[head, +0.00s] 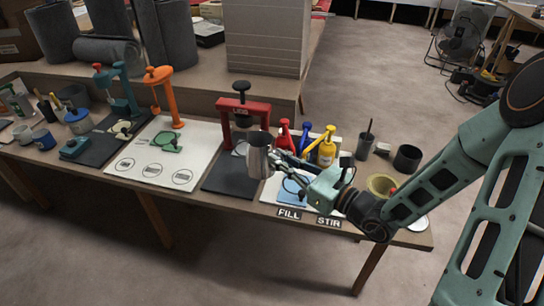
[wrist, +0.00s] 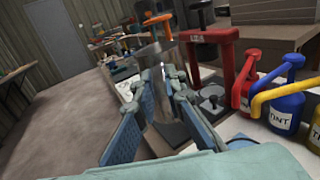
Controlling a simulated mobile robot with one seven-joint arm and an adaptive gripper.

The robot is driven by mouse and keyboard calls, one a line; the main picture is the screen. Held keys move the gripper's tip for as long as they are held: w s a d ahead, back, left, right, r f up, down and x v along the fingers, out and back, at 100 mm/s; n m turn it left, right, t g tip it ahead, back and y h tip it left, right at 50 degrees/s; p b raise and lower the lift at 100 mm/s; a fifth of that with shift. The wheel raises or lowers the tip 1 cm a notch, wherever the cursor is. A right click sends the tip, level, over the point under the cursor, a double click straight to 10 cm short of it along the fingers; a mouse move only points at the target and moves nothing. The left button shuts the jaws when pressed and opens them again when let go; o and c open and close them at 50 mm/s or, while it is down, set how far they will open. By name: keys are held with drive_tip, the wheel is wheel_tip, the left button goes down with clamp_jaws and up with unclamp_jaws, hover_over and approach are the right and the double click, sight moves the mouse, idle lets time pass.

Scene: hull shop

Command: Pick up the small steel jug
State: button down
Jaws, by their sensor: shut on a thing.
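The small steel jug (head: 259,160) is upright in front of the red press, at the left end of my arm. My gripper (head: 277,164) is shut on the jug from its right side. In the wrist view the jug (wrist: 155,62) stands between the two blue-padded fingers of my gripper (wrist: 162,90), which cover part of its side. The jug appears to be above the table, over the dark mat, but its exact height is hard to tell.
The red press (head: 243,112) stands just behind the jug. Red, blue and yellow pump bottles (head: 326,152) stand close behind my gripper. An orange press (head: 162,90) and white board (head: 150,163) are to the left. A black cup (head: 407,158) and brass bowl (head: 381,185) are at right.

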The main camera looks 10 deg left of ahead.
drive_tip(key=shift+s+d+r, duration=0.15)
drive_tip(key=shift+d+r, duration=0.1)
drive_tip(key=shift+d, duration=0.2)
drive_tip(key=shift+s+d+r, duration=0.15)
drive_tip(key=shift+d+r, duration=0.05)
drive_tip(key=shift+d, duration=0.2)
